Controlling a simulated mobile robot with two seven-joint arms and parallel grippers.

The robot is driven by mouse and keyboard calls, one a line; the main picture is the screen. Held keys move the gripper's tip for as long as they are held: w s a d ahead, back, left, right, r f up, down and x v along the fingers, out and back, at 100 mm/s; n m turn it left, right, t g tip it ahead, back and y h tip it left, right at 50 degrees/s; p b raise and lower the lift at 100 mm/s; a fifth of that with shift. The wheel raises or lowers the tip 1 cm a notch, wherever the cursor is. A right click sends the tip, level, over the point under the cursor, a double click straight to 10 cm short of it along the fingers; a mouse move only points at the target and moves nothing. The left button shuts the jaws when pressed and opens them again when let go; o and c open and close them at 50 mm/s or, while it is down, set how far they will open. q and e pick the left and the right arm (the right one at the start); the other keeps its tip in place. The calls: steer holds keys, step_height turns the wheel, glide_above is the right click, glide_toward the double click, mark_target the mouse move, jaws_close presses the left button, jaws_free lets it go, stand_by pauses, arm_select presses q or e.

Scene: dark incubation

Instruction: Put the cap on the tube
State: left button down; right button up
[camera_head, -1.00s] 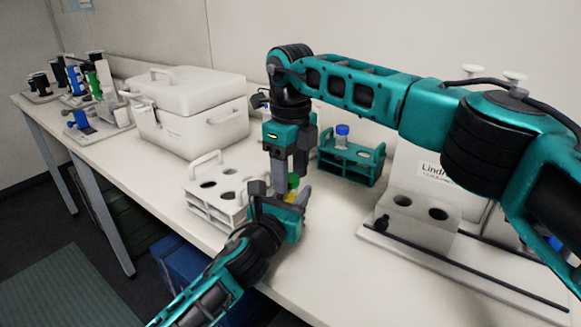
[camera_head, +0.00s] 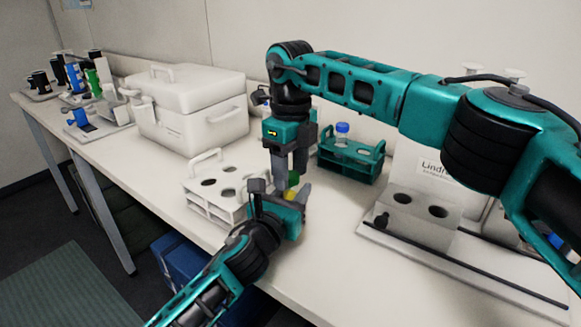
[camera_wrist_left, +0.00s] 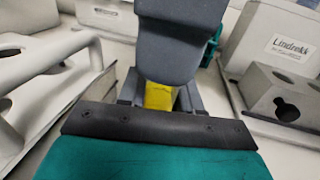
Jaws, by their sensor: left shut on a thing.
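My left gripper (camera_head: 279,205) is shut on a tube with a yellow part (camera_head: 291,195), held above the bench. The yellow part also shows in the left wrist view (camera_wrist_left: 159,96), beneath the grey finger of my right gripper (camera_wrist_left: 168,55). A green cap (camera_head: 293,179) is at the top of the tube, directly above the yellow part. My right gripper (camera_head: 291,172) points down from above with its fingertips at the green cap. The fingers hide much of the cap; whether they grip it, and how it is seated, I cannot tell.
A white rack (camera_head: 208,203) with empty holes is left of the grippers. A teal rack (camera_head: 350,166) with a blue-capped tube (camera_head: 342,130) stands behind. A white cooler box (camera_head: 190,115) is back left. A block with two holes (camera_head: 418,216) sits on the right.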

steer(key=shift+o, duration=0.8)
step_height(320, 180, up, 12)
arm_select(q)
steer(key=c, duration=0.7)
jaws_free()
steer(key=p+v, duration=0.1)
steer(key=v, duration=1.2)
arm_select(e)
steer(key=shift+r, duration=0.45)
